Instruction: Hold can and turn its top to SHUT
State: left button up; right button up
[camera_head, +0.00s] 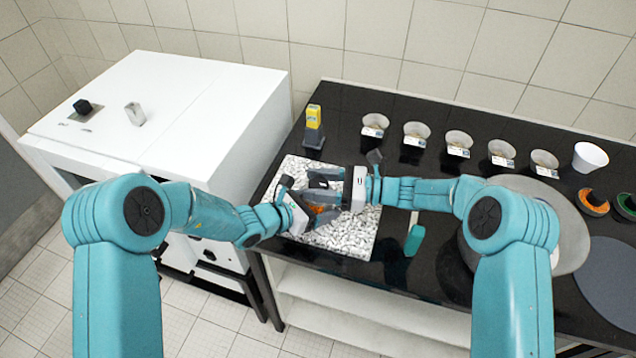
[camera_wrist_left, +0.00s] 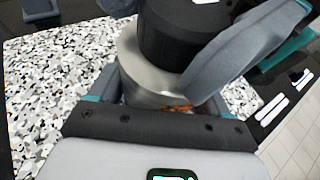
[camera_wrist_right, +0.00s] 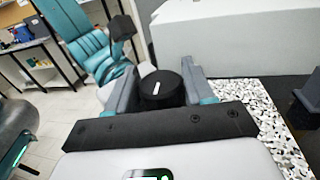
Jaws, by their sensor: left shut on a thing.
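The can shows as a metal cylinder with a black top in the left wrist view (camera_wrist_left: 150,72), standing on the speckled mat (camera_head: 345,235). An orange patch on it shows between the grippers in the head view (camera_head: 318,209). My left gripper (camera_head: 312,212) is shut on the can's body, one finger on each side. My right gripper (camera_head: 325,187) is at the can's black top (camera_wrist_right: 160,90), its fingers spread on either side of it. A white mark shows on the top. I cannot tell whether the right fingers touch it. The grippers hide much of the can in the head view.
A yellow-and-grey device (camera_head: 314,127) stands behind the mat. Several small cups line the back of the black bench. A teal-handled tool (camera_head: 414,240) lies right of the mat. A white cabinet (camera_head: 170,110) stands to the left. A large grey round pan (camera_head: 560,225) is under my right arm.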

aim_at(328, 187)
jog(key=c, duration=0.3)
jog(key=shift+s+m+t, duration=0.1)
jog(key=shift+m+t, duration=0.7)
jog(key=shift+t, duration=0.4)
jog(key=o, duration=1)
jog(key=shift+c, duration=0.2)
jog(key=v, duration=0.7)
jog(key=shift+d+r, duration=0.1)
jog(key=shift+d, duration=0.05)
